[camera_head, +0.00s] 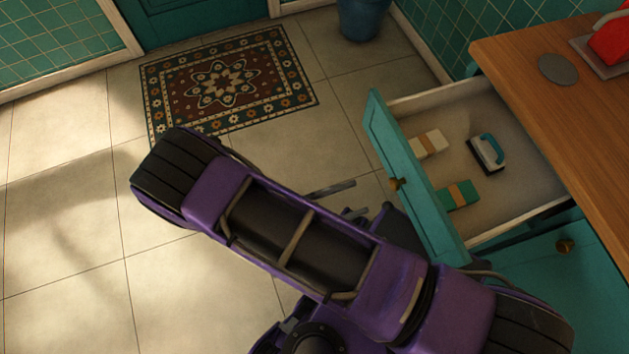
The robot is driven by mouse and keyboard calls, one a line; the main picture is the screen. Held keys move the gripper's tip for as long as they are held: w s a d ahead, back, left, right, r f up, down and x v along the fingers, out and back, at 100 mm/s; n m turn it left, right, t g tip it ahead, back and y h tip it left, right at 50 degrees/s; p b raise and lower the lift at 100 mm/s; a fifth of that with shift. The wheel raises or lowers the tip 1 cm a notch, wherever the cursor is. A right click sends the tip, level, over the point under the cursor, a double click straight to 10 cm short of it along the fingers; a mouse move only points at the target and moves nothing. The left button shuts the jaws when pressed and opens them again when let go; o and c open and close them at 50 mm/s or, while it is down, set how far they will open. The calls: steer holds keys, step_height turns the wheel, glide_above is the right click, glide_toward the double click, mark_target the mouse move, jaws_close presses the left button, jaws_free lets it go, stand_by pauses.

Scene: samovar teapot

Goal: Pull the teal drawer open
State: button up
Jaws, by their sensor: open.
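The teal drawer (412,177) stands pulled out from the teal cabinet at the right, its pale inside showing. Its front carries a small brass knob (397,184) facing the floor space at the left. My gripper (359,197) is partly hidden behind my purple arm; what look like its grey fingers show just left of the knob. The fingers are apart, with a gap between them and the knob in this view. Nothing shows between them.
In the drawer lie a cream banded block (427,144), a green banded block (459,195) and a teal-handled item (487,153). A wooden countertop (560,110) overhangs its right end. A patterned rug (228,85) lies on open tiled floor; a blue pot (362,18) stands behind.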

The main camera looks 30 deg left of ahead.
steer(key=v, duration=0.8)
steer(key=shift+s, duration=0.25)
steer(key=shift+a, duration=0.15)
